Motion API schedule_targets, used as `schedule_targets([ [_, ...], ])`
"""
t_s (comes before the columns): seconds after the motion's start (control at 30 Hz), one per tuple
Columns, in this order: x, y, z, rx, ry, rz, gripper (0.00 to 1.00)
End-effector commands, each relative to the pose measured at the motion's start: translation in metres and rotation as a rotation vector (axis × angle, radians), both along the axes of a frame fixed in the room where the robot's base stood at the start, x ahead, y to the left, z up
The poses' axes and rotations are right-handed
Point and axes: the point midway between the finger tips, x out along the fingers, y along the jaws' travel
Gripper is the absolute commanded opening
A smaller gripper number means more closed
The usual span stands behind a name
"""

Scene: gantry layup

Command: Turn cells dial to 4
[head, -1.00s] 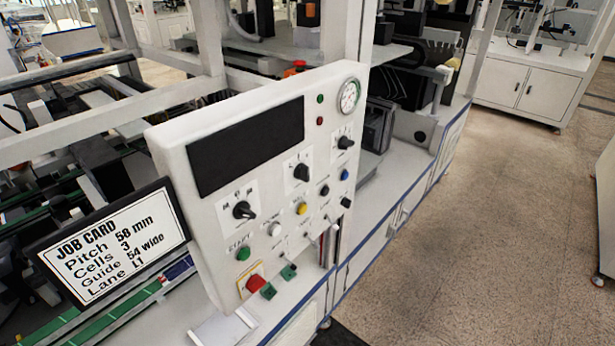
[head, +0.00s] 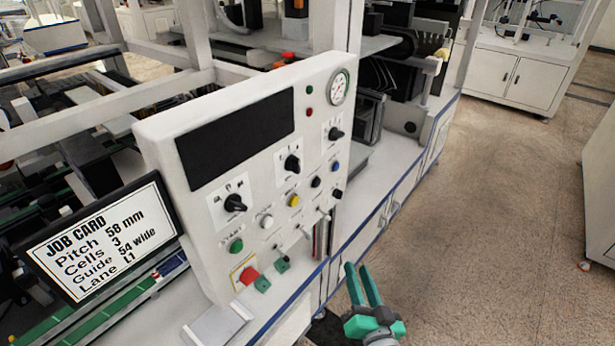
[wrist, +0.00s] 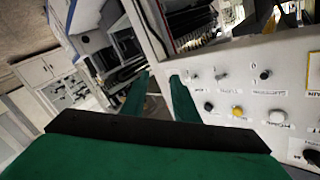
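The white control panel (head: 215,240) carries three black rotary dials on white label plates: a left dial (head: 235,203), a middle dial (head: 292,163) and a right dial (head: 335,133). Their lettering is too small to read, so I cannot tell which is the cells dial or its setting. My gripper (head: 357,266) is open and empty, low and right of the panel, apart from the dials. In the wrist view its green fingers (wrist: 157,76) are spread, with the panel (wrist: 290,55) at the right.
Below the dials are white (head: 266,222), yellow (head: 293,201), black and blue buttons, with small toggles. A green button (head: 236,245) and red button (head: 249,275) are at lower left. A ledge (head: 217,325) juts out below. Open floor (head: 480,220) lies right.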

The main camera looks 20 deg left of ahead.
Motion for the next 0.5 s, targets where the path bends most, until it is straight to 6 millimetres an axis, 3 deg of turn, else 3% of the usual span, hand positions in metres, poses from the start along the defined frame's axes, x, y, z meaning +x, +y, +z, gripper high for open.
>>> schedule_targets([
  [0.03,0.010,0.002,0.023,0.001,-0.032,0.040,0.27],
  [0.2,0.026,0.014,0.087,-0.014,-0.117,0.199,0.27],
  [0.37,0.026,0.023,0.148,-0.061,-0.209,0.358,0.27],
  [0.5,0.016,0.028,0.199,-0.131,-0.296,0.497,0.27],
])
